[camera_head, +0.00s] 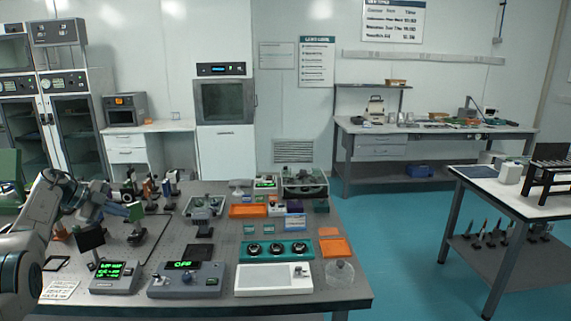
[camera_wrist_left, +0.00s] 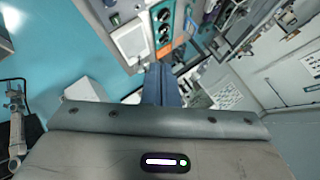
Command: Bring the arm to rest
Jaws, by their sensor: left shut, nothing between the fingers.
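My left arm (camera_head: 45,215) comes in from the left edge in the head view, bent over the left side of the optical table (camera_head: 220,232). Its far end reaches over the back left of the table, where it overlaps small optics and is hard to make out. In the left wrist view my left gripper (camera_wrist_left: 161,84) has its two dark fingers together, with nothing between them. It is held above the table, apart from the things on it. My right gripper is not in view.
The table holds a teal panel with knobs (camera_head: 272,250), a white box (camera_head: 272,279), a control box reading OFF (camera_head: 187,280), a green-lit display unit (camera_head: 116,279) and orange trays (camera_head: 335,247). Several mounted optics stand near the arm. Blue floor (camera_head: 400,225) is clear to the right.

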